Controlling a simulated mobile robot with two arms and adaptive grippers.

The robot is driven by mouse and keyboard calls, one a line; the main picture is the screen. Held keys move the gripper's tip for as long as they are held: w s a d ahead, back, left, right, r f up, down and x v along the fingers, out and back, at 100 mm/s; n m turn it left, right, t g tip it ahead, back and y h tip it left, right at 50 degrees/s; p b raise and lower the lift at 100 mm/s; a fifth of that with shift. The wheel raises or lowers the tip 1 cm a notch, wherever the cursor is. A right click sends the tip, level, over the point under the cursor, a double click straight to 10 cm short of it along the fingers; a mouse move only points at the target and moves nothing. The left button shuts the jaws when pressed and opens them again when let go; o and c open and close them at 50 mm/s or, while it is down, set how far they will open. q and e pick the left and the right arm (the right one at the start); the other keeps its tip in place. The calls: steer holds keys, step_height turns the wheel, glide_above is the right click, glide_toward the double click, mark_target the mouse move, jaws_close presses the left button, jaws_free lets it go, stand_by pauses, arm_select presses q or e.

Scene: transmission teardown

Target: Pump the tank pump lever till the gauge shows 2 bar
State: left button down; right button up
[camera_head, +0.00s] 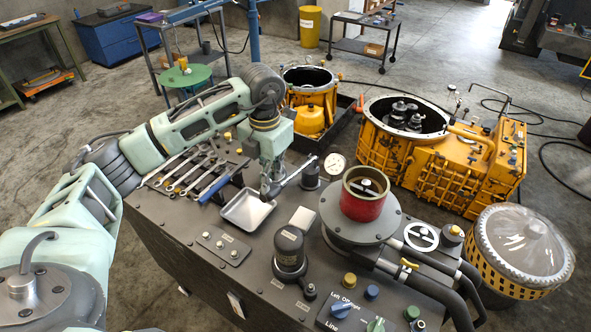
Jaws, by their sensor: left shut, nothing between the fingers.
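A round white gauge (334,163) stands at the back edge of the bench; its needle is too small to read surely. A metal bar that looks like the pump lever (299,173) slants up to the right, just left of the gauge, beside a dark cylinder (310,178). My left gripper (268,194) points down at the lever's lower left end, above the back corner of a shallow metal tray. Its fingers are shut and hold nothing. I cannot tell whether they touch the lever. My right gripper is not in view.
The metal tray (234,222) and several wrenches (187,172) lie on the bench to the left. A red-rimmed cylinder (364,204) on a grey flange, a dark canister (290,248), hoses and knobs crowd the right. Orange housings (439,178) stand behind on the floor.

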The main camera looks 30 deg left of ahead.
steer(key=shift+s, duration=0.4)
arm_select(q)
steer(key=shift+f+b, duration=0.95)
steer(key=shift+f, duration=0.3)
step_height(320, 180, down, 6)
steer(key=b, duration=0.4)
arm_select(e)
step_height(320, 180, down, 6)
arm_select(q)
step_height(320, 180, up, 9)
steer(key=p, duration=0.5)
steer(key=shift+f, duration=0.15)
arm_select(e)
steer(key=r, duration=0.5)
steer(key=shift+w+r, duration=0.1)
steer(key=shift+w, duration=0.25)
arm_select(q)
steer(key=shift+f, duration=0.15)
